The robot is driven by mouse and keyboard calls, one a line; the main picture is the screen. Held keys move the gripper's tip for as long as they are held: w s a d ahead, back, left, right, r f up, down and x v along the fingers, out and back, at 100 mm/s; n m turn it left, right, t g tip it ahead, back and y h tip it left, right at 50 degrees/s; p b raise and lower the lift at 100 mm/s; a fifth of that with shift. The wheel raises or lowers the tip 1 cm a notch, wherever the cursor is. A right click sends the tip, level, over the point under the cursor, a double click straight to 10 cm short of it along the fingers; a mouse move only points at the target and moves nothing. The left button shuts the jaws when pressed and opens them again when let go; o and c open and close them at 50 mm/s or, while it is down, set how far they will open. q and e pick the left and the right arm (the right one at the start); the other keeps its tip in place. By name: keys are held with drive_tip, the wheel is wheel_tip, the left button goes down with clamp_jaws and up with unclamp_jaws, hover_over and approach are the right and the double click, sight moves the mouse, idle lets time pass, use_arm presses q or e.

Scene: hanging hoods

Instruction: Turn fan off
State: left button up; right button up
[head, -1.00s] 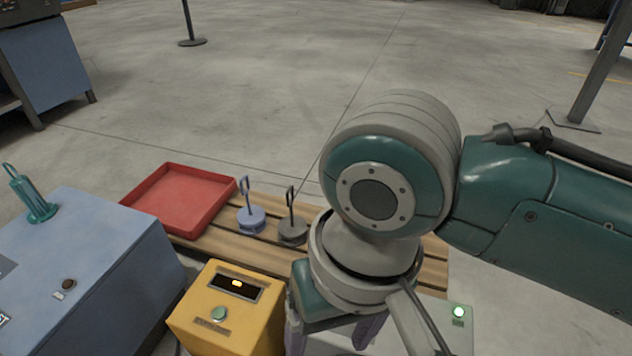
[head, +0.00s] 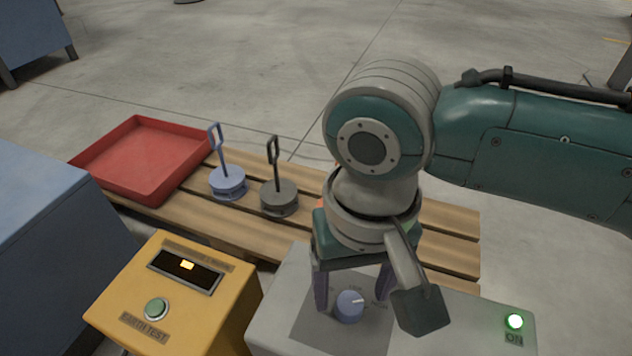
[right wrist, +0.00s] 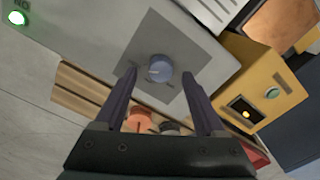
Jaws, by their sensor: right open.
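A blue-grey round knob (head: 350,304) with a white pointer line sits on a dark square panel on top of a grey control box (head: 270,318). The knob also shows in the right wrist view (right wrist: 159,69). A green lamp (head: 515,321) marked ON is lit at the box's right end. My right gripper (head: 352,297) is open and points down at the knob. In the right wrist view its two fingers (right wrist: 159,74) stand apart on either side of the knob; I cannot tell whether they touch it. My left gripper is not in view.
A yellow box (head: 180,297) with a green button stands left of the control box. Behind are a wooden pallet (head: 455,257), a red tray (head: 140,165), and blue (head: 228,183) and dark (head: 279,198) hooked weights. A blue cabinet (head: 40,240) is at left.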

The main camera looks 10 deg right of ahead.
sight(349, 306)
wheel_tip(349, 306, down, 2)
drive_tip(key=shift+f+b, duration=0.2)
drive_tip(key=shift+b, duration=0.25)
drive_tip(key=shift+r, duration=0.1)
drive_tip(key=shift+c, duration=0.8)
clamp_jaws()
